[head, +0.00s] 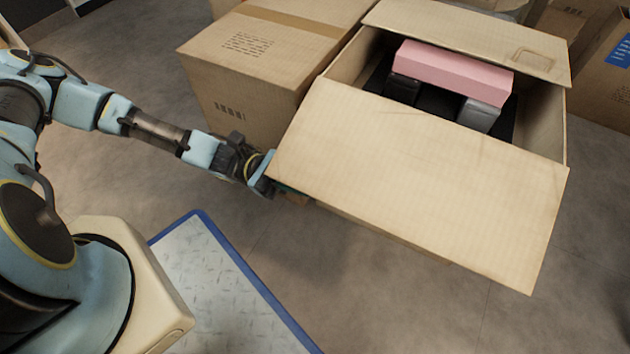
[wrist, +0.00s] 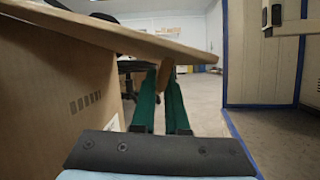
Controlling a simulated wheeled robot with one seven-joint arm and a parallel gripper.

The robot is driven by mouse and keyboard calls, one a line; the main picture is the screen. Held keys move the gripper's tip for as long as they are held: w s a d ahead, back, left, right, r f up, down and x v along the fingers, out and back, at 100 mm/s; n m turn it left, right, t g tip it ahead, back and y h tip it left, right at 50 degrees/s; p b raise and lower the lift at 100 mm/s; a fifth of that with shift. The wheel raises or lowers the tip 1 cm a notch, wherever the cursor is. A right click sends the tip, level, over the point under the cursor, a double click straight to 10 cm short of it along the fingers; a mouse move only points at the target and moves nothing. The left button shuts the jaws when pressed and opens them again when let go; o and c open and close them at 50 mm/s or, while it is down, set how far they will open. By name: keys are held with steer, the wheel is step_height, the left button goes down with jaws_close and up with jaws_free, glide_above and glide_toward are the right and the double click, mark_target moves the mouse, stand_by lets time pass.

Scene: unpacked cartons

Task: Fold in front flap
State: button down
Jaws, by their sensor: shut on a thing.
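The open carton (head: 350,67) stands at the right in the head view. Its front flap (head: 430,175) is folded outward and slopes down toward me. My gripper (head: 284,188) is at the flap's left edge, its fingertips partly hidden under it. In the wrist view, the flap (wrist: 120,35) crosses just above my green fingers (wrist: 164,72). The fingers are closed on a small brown piece (wrist: 165,74), which is close under the flap; whether it touches the flap cannot be told.
A pink block (head: 453,72) on dark supports lies inside the carton. The back flap (head: 470,38) is open. A closed carton (head: 265,60) stands close to the left. A blue-edged metal plate (head: 215,285) lies on the floor in front; the floor right of it is clear.

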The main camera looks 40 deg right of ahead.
steer(key=shift+d+r, duration=0.1)
stand_by(0.5)
